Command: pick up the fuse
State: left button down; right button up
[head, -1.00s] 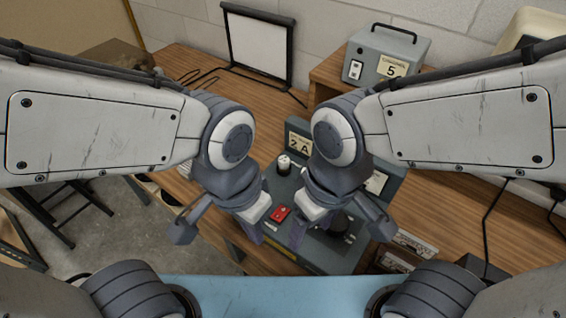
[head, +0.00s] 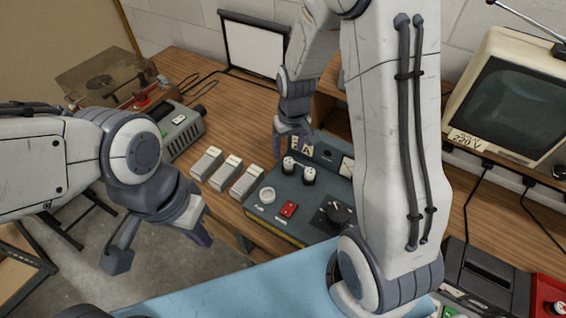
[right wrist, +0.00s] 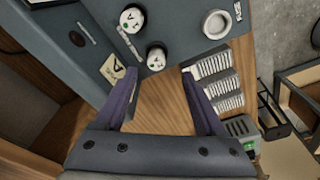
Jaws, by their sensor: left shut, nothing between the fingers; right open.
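Two white-topped dark cylinders that look like fuses stand on the grey-blue panel unit (head: 262,214): one at the left (head: 289,163) and one at the right (head: 308,175). An empty-looking white ring socket (head: 267,195) is near them. The right wrist view also shows both cylinders, (right wrist: 132,18) and (right wrist: 156,56), and the socket (right wrist: 216,24). I cannot tell which one is meant. My left gripper (head: 200,232) is shut and empty, left of the unit.
Three white-and-grey ribbed blocks (head: 228,173) lie left of the unit. A red switch (head: 288,209) and a black knob (head: 336,212) are on its top. A grey instrument (head: 180,130) stands further left. A television (head: 515,95) is at the right. Wood behind the blocks is clear.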

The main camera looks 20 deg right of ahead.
aim_at(289, 161)
jog(key=shift+f, duration=0.6)
jog(key=f, duration=0.1)
jog(key=f+p, duration=0.2)
jog(key=shift+w+d+f, duration=0.25)
jog(key=shift+w+f, duration=0.2)
jog(key=shift+f, duration=0.6)
grip_shut()
